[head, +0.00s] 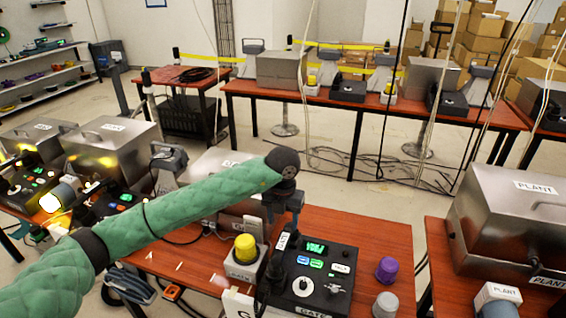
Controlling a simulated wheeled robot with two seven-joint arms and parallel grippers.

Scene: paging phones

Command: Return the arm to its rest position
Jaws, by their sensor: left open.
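My left arm, in a green quilted sleeve, reaches in from the left across the middle of the head view. Its dark wrist bends down, and my left gripper (283,212) hangs open above the back edge of a black GATE console (318,262). I see nothing held in it, though its fingertips are small and partly lost against the dark parts behind. The console has a green display, lit buttons and a dial. A yellow button (244,248) on a pale GATE box stands just left of the console. My right gripper is not in view.
A purple knob (387,269) and a grey knob (385,305) stand right of the console. A steel PLANT box (515,225) sits on the right table. More steel boxes (110,150) and consoles stand left, near my arm. Cables hang at the back right.

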